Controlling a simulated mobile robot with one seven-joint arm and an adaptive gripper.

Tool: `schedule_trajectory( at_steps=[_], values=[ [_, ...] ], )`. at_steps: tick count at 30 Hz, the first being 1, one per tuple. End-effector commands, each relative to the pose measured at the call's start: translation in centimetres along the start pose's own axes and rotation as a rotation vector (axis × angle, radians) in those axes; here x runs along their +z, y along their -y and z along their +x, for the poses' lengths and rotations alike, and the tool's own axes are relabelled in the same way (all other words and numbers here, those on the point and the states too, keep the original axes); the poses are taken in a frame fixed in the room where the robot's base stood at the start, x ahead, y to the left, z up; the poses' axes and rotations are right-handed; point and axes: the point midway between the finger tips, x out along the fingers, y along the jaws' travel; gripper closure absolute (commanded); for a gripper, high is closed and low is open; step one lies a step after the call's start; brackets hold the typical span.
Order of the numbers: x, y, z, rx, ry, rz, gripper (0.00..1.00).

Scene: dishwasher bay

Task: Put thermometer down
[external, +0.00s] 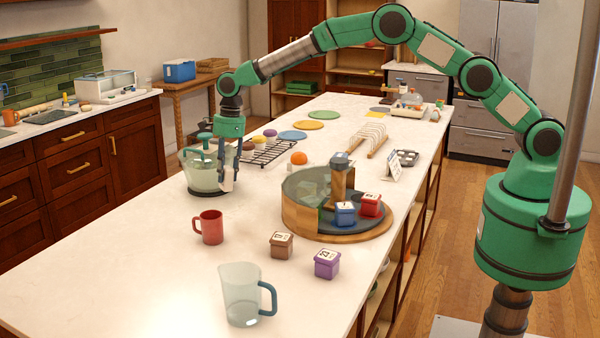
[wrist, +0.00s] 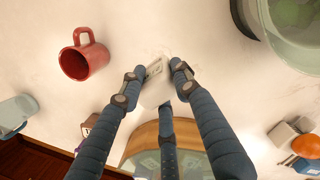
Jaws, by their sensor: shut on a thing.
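My gripper (external: 229,165) points down over the white counter, with its blue-grey fingers closed around the thermometer. The thermometer is a small white body (external: 228,180) in the external view. In the wrist view it is a pale body (wrist: 156,92) with a small grey display, between the fingertips of my gripper (wrist: 155,78). Part of it is hidden by the fingers. It hangs roughly upright, low beside the glass bowl (external: 195,178). I cannot tell whether its lower end touches the counter.
The bowl, with a green lid or tool, is close on the left. A red mug (external: 209,227) stands nearer the camera. A round wooden turntable (external: 300,220) with blocks is to the right. A wire rack (external: 262,155) lies behind. Counter between the mug and bowl is clear.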

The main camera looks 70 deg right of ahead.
Motion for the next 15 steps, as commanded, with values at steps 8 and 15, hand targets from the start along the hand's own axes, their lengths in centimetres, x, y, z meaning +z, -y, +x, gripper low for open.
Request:
schedule_trajectory(
  at_steps=[8, 15],
  values=[
    [6.6, -7.9, 1.1, 0.027, -0.046, -0.190, 0.96],
    [10.6, -13.8, 1.7, 0.041, -0.077, -0.322, 0.96]
  ],
)
